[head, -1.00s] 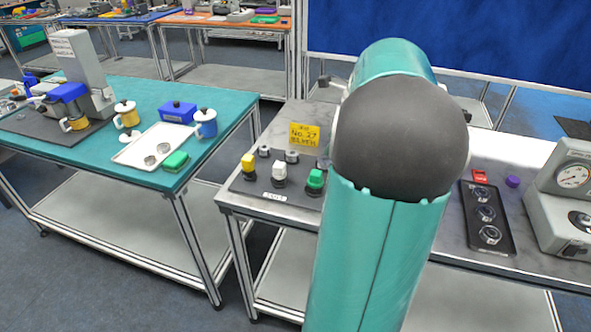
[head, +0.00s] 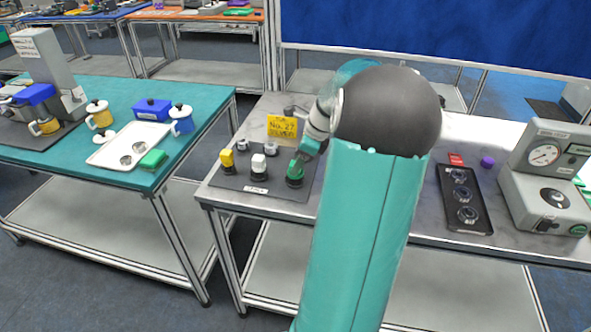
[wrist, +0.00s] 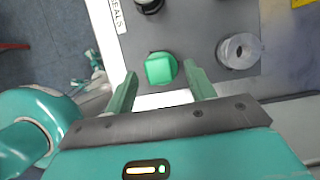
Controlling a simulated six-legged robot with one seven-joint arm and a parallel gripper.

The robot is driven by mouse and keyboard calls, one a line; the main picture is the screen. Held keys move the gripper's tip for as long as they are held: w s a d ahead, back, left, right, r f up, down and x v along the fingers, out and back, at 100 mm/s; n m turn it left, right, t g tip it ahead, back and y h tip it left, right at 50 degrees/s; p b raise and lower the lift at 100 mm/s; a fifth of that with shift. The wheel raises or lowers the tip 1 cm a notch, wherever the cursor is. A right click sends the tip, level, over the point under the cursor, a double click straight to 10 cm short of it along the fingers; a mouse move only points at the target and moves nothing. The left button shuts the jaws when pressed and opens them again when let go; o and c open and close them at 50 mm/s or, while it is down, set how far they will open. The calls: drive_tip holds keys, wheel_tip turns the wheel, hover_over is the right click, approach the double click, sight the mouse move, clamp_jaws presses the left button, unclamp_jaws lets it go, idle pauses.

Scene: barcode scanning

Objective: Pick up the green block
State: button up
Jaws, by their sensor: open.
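The green block (wrist: 160,68) stands on a dark mat and shows in the wrist view just ahead of my open fingertips, roughly centred between them. My gripper (wrist: 160,72) is open and empty, with one finger toward each side of the block. In the head view the green block (head: 294,173) is the rightmost of a front row, on a dark round base. My gripper (head: 303,152) is right above it there and partly covers it. I cannot tell whether the fingers touch the block.
A white block (head: 258,162) and a yellow block (head: 227,157) stand left of the green one. A yellow sign (head: 283,127) stands behind. In the wrist view a grey ring-shaped part (wrist: 238,51) is close to the right finger. A dial gauge box (head: 545,190) is far right.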

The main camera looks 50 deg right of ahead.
drive_tip(key=shift+w+a+f, duration=0.1)
drive_tip(key=shift+w+f, duration=0.15)
drive_tip(key=shift+f, duration=0.45)
drive_tip(key=c, duration=1.1)
drive_tip(key=shift+o, duration=0.2)
drive_tip(key=shift+r, duration=0.15)
